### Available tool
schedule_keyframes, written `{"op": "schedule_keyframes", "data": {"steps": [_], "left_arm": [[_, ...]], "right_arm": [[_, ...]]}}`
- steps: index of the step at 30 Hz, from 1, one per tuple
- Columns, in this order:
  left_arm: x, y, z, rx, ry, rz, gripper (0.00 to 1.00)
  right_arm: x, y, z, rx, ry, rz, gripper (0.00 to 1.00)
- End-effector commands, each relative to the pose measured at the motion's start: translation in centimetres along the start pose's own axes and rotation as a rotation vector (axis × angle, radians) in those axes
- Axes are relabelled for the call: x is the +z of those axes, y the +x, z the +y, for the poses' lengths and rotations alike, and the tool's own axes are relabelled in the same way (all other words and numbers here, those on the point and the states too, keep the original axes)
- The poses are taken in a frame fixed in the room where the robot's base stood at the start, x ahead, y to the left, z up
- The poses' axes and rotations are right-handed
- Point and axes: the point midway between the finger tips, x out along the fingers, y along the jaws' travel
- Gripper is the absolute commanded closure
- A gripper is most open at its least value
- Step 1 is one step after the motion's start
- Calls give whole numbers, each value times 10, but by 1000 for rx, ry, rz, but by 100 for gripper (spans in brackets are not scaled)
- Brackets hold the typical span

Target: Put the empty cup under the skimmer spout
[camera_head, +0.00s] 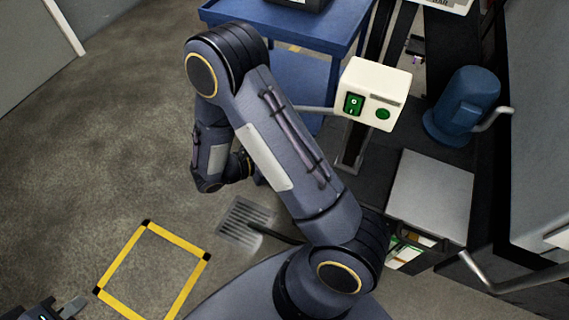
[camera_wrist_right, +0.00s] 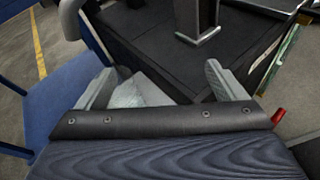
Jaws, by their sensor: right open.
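I cannot make out a cup in either view. No skimmer spout can be named with certainty. In the right wrist view a grey metal post (camera_wrist_right: 196,20) with a flat end stands over a black surface. My right gripper (camera_wrist_right: 165,85) is open, its two pale fingers wide apart, near that black surface. A light grey patch shows between the fingers, and I cannot tell what it is. In the head view my right gripper is hidden. My left gripper (camera_head: 72,308) shows only partly at the bottom left edge, over the floor, apart from other things.
A blue cart (camera_head: 285,30) stands at the top; its blue surface also shows in the right wrist view (camera_wrist_right: 65,100). A white switch box (camera_head: 374,92), a blue motor (camera_head: 467,100) and a grey plate (camera_head: 432,190) are at right. A yellow floor square (camera_head: 128,247) is empty.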

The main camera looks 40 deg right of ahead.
Motion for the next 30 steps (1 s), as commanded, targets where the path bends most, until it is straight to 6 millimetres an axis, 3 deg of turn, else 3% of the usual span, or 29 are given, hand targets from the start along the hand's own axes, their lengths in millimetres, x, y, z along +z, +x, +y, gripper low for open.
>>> {"op": "schedule_keyframes", "data": {"steps": [1,7,15,21,30], "left_arm": [[0,0,0,0,0,0,100],[0,0,0,0,0,0,100],[0,0,0,0,0,0,100],[0,0,0,0,0,0,100],[0,0,0,0,0,0,100]], "right_arm": [[14,3,-9,-86,64,72,9],[47,0,-51,-398,298,357,9],[79,-33,-92,-737,654,764,9],[104,-67,-107,-925,942,1077,9],[139,-106,-111,-1064,1286,1449,9]]}}
